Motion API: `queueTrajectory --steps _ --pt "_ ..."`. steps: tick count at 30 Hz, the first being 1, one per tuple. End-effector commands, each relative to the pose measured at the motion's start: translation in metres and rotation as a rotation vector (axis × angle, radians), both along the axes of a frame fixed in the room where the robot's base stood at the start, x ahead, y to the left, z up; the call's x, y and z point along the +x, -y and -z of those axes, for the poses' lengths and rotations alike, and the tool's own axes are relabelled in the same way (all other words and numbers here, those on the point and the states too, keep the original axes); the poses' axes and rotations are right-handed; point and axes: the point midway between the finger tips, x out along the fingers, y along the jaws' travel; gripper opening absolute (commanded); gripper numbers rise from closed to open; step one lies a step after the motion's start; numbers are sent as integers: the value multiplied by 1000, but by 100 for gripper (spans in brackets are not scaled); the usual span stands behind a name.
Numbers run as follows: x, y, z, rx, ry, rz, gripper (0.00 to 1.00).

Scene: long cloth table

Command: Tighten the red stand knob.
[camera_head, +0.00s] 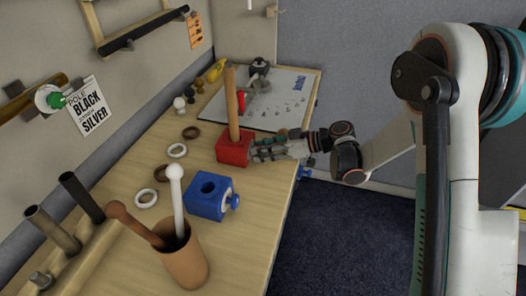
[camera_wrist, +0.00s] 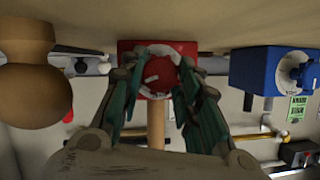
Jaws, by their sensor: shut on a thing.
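The red stand (camera_head: 233,152) sits on the wooden table, with a light wooden pole (camera_head: 231,100) upright in it. In the wrist view, which looks upside down, the red stand (camera_wrist: 130,47) shows its round red knob (camera_wrist: 157,73) facing the camera. My gripper (camera_head: 256,152) reaches in from the right, level with the stand's right side. In the wrist view my gripper's green-padded fingers (camera_wrist: 160,88) lie on either side of the red knob, shut on it. The finger contacts are partly hidden. I cannot tell how tight the knob is.
A blue stand (camera_head: 204,205) with a blue knob (camera_head: 235,201) stands nearer, its hole empty. A brown cup (camera_head: 186,265) holds two sticks. A white sheet (camera_head: 285,96) lies at the far end.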

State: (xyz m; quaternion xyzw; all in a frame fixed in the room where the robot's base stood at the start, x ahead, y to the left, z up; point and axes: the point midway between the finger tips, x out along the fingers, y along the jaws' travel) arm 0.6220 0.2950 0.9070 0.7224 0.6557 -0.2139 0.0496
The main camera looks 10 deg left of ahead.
Motion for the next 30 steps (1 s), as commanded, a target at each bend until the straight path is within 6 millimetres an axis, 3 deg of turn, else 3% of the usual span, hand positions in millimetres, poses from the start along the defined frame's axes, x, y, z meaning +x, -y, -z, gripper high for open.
queueTrajectory --steps 10,24,25,27,30 --pt "1 0 1 18 -131 0 7" --pt "2 0 0 20 -147 1 7" --pt "2 0 0 20 -147 1 35" --pt "2 0 0 20 -147 1 51" --pt "1 0 0 20 -147 1 51"
